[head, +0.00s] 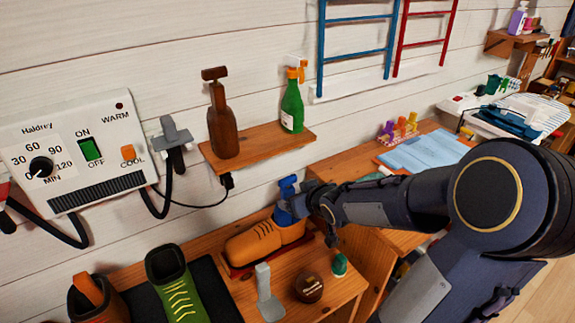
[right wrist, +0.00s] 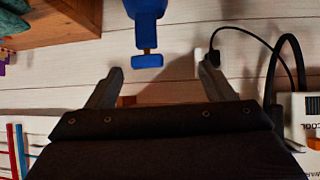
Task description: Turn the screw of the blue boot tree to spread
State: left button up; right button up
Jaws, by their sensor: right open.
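The blue boot tree (head: 284,215) sits in the orange-brown shoe (head: 255,244) on the wooden bench. Its blue screw handle (head: 288,187) stands up above the shoe. My right gripper (head: 314,200) is close to the right of the handle. In the right wrist view, the blue boot tree (right wrist: 146,24) comes in at the top, and its crossbar handle (right wrist: 148,61) lies just ahead of the open, empty jaws of my right gripper (right wrist: 161,75), left of their middle. No contact shows. My left gripper is out of view.
A small shelf (head: 262,150) with a brown bottle (head: 222,118) and a green spray bottle (head: 292,105) is on the wall above. A grey shoehorn (head: 265,292), a round brown tin (head: 309,287) and a green-topped item (head: 340,265) stand in front. A green shoe (head: 172,283) is left.

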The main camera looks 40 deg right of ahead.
aim_at(288, 178)
jog(key=w+d+f+t+p, duration=0.1)
jog(key=w, duration=0.3)
jog(key=w+d+f+n+t+y+p, duration=0.1)
jog(key=w+d+p, duration=0.1)
jog(key=w, duration=0.1)
jog(key=w+d+f+t+y+p, duration=0.1)
jog(key=w+d+f+p, duration=0.1)
jog(key=w, duration=0.2)
jog(key=shift+w+d+n, duration=0.15)
jog(key=shift+w+n, duration=0.2)
jog(key=shift+n, duration=0.05)
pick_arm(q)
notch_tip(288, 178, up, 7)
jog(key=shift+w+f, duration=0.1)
